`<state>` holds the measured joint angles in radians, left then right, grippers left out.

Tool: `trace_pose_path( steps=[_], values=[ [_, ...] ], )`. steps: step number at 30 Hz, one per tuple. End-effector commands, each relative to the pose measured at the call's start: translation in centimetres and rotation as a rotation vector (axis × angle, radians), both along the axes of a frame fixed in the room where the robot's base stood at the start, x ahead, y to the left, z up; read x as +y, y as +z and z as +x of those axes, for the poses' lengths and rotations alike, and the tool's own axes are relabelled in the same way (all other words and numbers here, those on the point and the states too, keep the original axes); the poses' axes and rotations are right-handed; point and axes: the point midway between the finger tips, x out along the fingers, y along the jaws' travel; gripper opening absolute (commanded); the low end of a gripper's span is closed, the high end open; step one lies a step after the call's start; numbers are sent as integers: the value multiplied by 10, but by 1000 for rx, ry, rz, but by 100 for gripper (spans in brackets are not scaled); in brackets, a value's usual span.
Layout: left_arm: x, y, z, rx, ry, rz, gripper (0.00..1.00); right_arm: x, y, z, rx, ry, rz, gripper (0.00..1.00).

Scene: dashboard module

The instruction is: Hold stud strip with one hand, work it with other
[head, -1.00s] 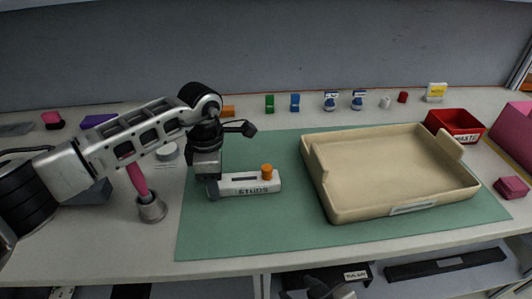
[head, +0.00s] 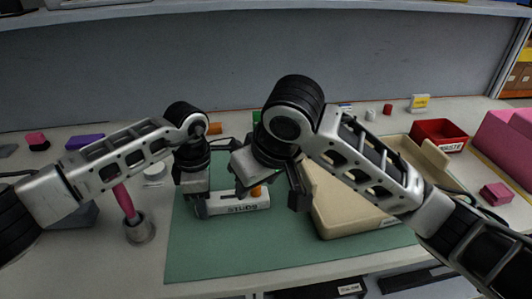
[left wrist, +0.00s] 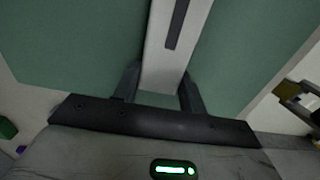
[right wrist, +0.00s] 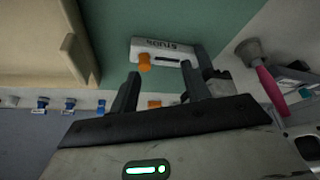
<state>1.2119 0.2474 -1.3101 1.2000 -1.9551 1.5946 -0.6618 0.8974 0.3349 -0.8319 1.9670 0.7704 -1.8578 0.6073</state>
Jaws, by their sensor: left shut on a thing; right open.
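The white stud strip (head: 238,204), with "STUDS" on its front, lies on the green mat (head: 215,250). An orange knob stands at its right end; it shows in the right wrist view (right wrist: 144,62). My left gripper (head: 200,208) is shut on the strip's left end; the left wrist view shows the white strip (left wrist: 172,50) between its two fingers. My right gripper (head: 270,195) is open above and behind the strip's right end. In the right wrist view its fingers (right wrist: 163,88) are apart and empty, with the strip beyond them. The right arm partly hides the knob in the head view.
A beige tray (head: 335,222) stands on the mat to the right, partly behind my right arm. A red bin (head: 440,133) is at the back right. A pink-handled tool (head: 124,202) stands in a grey holder at left. The mat's front is clear.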

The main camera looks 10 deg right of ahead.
Motion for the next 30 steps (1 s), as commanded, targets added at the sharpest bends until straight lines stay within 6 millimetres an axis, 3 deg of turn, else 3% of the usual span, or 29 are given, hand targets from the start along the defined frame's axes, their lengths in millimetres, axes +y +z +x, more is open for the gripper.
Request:
trace_pose_path(
  steps=[3,8,11,24,30],
  values=[
    [0,0,0,0,0,0,5,-11,27,15,14,-140,-3,47],
    [0,0,0,0,0,0,5,-17,36,21,26,-216,-3,47],
    [0,0,0,0,0,0,5,-17,28,25,28,-223,-3,47],
    [0,0,0,0,0,0,5,-8,-46,54,28,-220,-3,47],
    [0,0,0,0,0,0,5,-6,-66,62,26,-220,-2,47]
  ],
)
